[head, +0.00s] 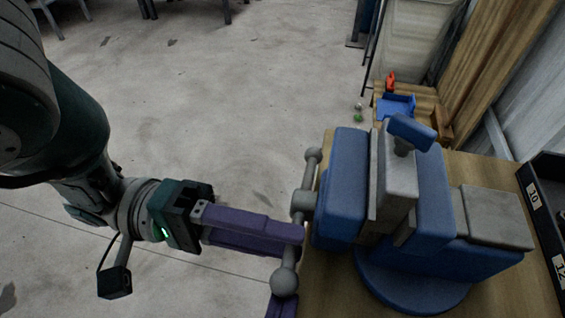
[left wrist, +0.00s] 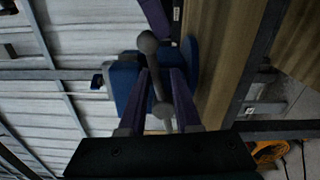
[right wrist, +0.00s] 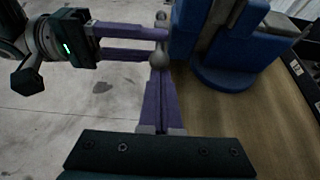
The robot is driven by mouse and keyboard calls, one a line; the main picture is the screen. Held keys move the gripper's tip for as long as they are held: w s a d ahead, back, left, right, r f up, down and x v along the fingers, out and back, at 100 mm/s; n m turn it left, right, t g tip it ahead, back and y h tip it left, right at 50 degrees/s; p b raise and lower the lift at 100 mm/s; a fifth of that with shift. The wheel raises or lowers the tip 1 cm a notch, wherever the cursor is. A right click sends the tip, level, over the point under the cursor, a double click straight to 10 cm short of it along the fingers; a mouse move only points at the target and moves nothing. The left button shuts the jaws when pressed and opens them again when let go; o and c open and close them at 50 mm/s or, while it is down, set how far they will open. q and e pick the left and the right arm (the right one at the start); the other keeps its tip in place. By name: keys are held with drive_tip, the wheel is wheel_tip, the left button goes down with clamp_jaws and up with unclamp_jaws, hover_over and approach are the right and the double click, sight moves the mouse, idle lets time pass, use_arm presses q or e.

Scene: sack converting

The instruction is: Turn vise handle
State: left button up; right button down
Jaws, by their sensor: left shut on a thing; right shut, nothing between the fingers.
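A blue and grey vise (head: 338,190) stands on a wooden bench. Its grey handle (head: 308,178) is a bar with rounded ends through a hub on the vise's left side, tilted in the head view. My left gripper (head: 298,234) is shut on the handle between the hub and the near ball end. The left wrist view shows the bar (left wrist: 155,82) between the purple fingers. My right gripper (head: 284,302) is shut and empty, its tips just below the near ball. In the right wrist view, its fingers (right wrist: 160,90) come close to that ball (right wrist: 158,57); I cannot tell if they touch.
The wooden bench top (head: 318,290) lies under the vise. A black numbered bin (head: 545,200) stands at the right. Behind are a blue item (head: 396,106) and a small red item (head: 390,80). The concrete floor (head: 230,80) at the left is open.

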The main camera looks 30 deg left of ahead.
use_arm(q)
drive_tip(key=o, duration=0.4)
drive_tip(key=shift+c, duration=0.2)
drive_tip(key=shift+f, duration=0.1)
